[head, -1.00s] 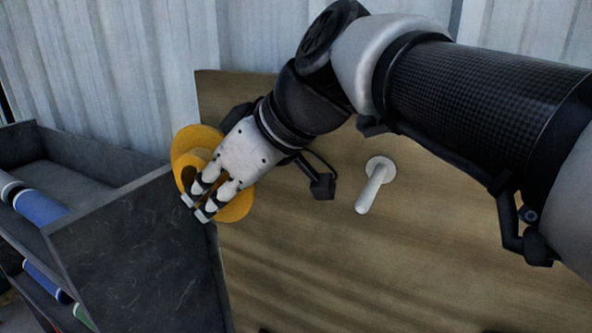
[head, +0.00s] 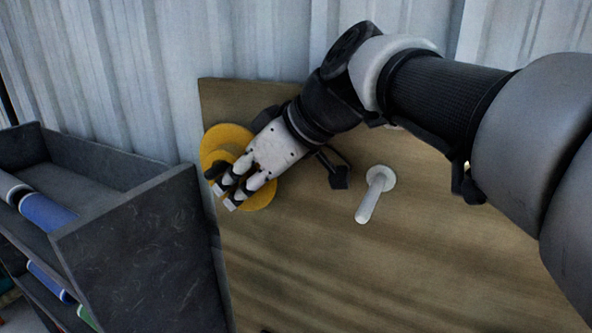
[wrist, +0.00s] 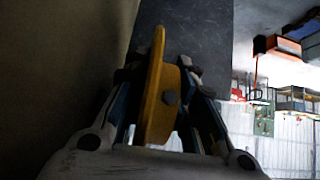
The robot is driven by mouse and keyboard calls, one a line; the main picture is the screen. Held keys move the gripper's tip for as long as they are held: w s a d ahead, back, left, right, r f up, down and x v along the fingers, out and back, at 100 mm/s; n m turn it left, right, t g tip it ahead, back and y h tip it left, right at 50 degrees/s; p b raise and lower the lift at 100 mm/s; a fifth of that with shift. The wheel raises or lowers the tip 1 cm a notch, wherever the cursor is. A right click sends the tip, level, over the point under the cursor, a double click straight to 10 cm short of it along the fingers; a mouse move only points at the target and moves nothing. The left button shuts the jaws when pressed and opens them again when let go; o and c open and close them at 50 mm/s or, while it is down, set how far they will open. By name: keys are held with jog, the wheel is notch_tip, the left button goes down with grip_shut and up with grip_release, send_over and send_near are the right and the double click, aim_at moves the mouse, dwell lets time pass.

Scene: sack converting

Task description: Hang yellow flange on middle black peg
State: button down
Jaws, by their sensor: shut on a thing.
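The yellow flange (head: 228,137) is at the left part of the wooden board in the head view, its disc close to the board face. My gripper (head: 232,194) is shut on the flange's hub, coming from the upper right. In the wrist view the flange (wrist: 155,85) stands edge-on between the two fingers. A dark round tip (head: 215,170) shows at the front of the hub. It looks like the end of a black peg coming through the flange, but the gripper and flange hide most of it.
A white peg (head: 370,195) sticks out of the wooden board (head: 400,270) to the right. A dark shelf rack (head: 140,250) with blue rolls stands close on the left. Corrugated metal wall (head: 250,40) is behind.

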jog(key=c, duration=1.3)
grip_release()
jog(key=shift+p, duration=0.4)
